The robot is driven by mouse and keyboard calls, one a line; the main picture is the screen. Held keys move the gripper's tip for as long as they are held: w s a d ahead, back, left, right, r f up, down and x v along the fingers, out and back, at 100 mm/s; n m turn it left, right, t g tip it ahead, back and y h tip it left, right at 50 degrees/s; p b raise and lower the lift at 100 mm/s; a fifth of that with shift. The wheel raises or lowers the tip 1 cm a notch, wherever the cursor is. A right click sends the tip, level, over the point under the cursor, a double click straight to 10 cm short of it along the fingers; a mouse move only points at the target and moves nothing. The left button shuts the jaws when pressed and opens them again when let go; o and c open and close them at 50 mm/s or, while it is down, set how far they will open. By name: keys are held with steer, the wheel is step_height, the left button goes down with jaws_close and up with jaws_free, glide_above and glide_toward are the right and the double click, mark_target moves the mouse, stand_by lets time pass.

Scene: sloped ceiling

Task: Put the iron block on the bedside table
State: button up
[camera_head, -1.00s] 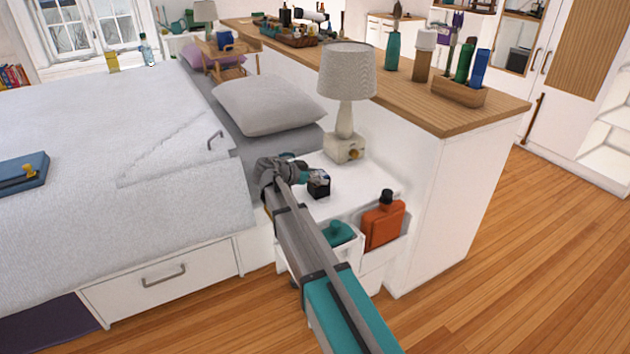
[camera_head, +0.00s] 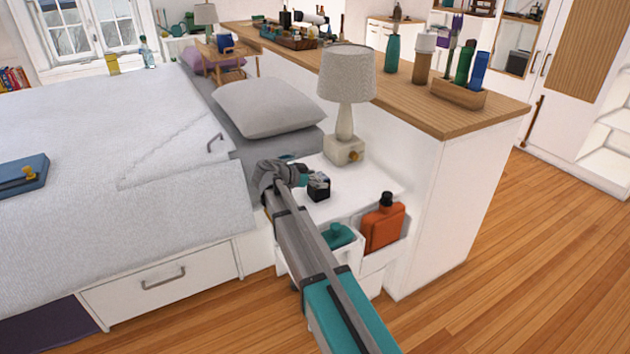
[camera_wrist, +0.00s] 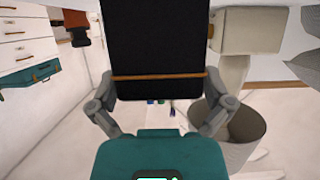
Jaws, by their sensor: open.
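The iron block (camera_head: 319,187) is a small dark cube with a lighter top. In the head view it appears to stand on the white bedside table (camera_head: 352,187), in front of the lamp. In the wrist view it is a large black face (camera_wrist: 155,45) with a thin golden-brown band across it. My gripper (camera_head: 303,178) is close beside the block, on its left in the head view. In the wrist view my gripper (camera_wrist: 158,88) has a finger on either side of the block and is open. Whether a finger touches the block cannot be told.
A table lamp (camera_head: 346,95) stands behind the block. An orange bottle (camera_head: 383,226) and a teal item (camera_head: 338,236) sit in white holders at the table's front. The bed (camera_head: 110,180) with a pillow (camera_head: 268,106) lies to the left. A wood-topped partition (camera_head: 440,115) rises behind.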

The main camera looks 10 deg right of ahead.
steer(key=shift+r, duration=0.15)
steer(key=shift+a+r, duration=0.1)
steer(key=shift+a, duration=0.05)
steer(key=p+v, duration=0.4)
steer(key=v, duration=0.7)
steer(key=shift+s+a+p, duration=0.15)
steer(key=shift+a+p, duration=0.2)
steer(key=shift+p, duration=0.05)
